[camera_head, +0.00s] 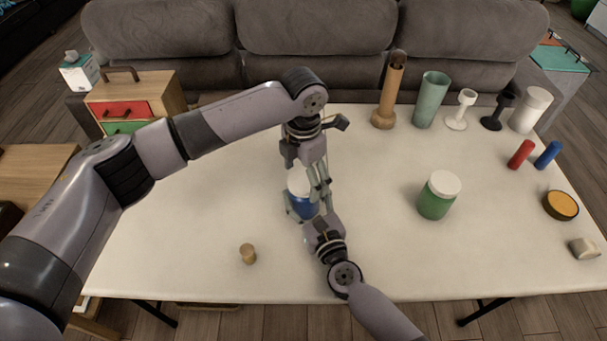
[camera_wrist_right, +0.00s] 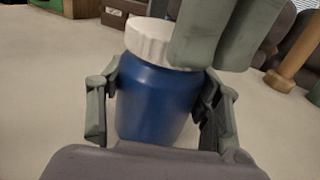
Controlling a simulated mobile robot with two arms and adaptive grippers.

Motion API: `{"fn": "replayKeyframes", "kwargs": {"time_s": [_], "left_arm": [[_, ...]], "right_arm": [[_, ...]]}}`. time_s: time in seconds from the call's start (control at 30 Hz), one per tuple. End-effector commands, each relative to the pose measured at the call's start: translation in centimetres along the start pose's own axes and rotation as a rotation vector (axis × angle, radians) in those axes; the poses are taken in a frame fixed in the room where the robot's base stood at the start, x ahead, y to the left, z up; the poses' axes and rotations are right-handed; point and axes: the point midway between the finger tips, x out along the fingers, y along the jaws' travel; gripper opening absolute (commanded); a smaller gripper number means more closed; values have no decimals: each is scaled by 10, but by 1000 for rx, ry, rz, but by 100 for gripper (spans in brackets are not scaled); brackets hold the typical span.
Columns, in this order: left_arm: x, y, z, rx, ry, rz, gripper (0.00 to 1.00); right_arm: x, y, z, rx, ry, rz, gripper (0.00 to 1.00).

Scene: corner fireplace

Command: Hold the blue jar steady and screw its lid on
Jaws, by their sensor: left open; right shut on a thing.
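The blue jar (camera_head: 304,208) stands on the white table, with its white lid (camera_head: 299,184) resting on its mouth. The right wrist view shows the jar's blue body (camera_wrist_right: 155,100) and ribbed lid (camera_wrist_right: 155,42) up close. I cannot tell how tightly the lid is seated. My right gripper (camera_head: 306,214) is shut on the jar body, one finger on each side, below the lid. My left gripper (camera_head: 321,188) comes down from above and is open. Its fingers (camera_wrist_right: 222,38) are beside the lid and hide its right part in the wrist view.
A green jar with a white lid (camera_head: 439,195) stands to the right. A small tan cylinder (camera_head: 248,254) is at front left. Cups and vases, such as a teal one (camera_head: 431,99), stand along the back right. Red (camera_head: 520,154) and blue (camera_head: 548,155) cylinders lie at right.

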Motion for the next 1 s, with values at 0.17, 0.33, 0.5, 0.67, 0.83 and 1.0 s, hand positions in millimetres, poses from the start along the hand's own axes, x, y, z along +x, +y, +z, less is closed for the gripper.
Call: {"fn": "replayKeyframes", "kwargs": {"time_s": [0.17, 0.33, 0.5, 0.67, 0.83, 1.0], "left_arm": [[0, 0, 0, 0, 1, 0, 82], [-1, 0, 0, 0, 0, 0, 82], [-17, 0, 0, -1, -2, 0, 82], [-38, 0, 0, -1, -1, 0, 82], [-45, 0, 0, 0, 1, -1, 82], [-45, 0, 0, -1, 1, -1, 80]], "right_arm": [[0, 0, 0, -1, 1, 0, 0], [0, 0, 0, -1, 1, 0, 0], [0, 0, 0, -1, 1, 0, 0], [0, 0, 0, -1, 1, 0, 0], [0, 0, -1, -1, 1, 0, 0], [0, 0, 0, -1, 1, 0, 0]]}}
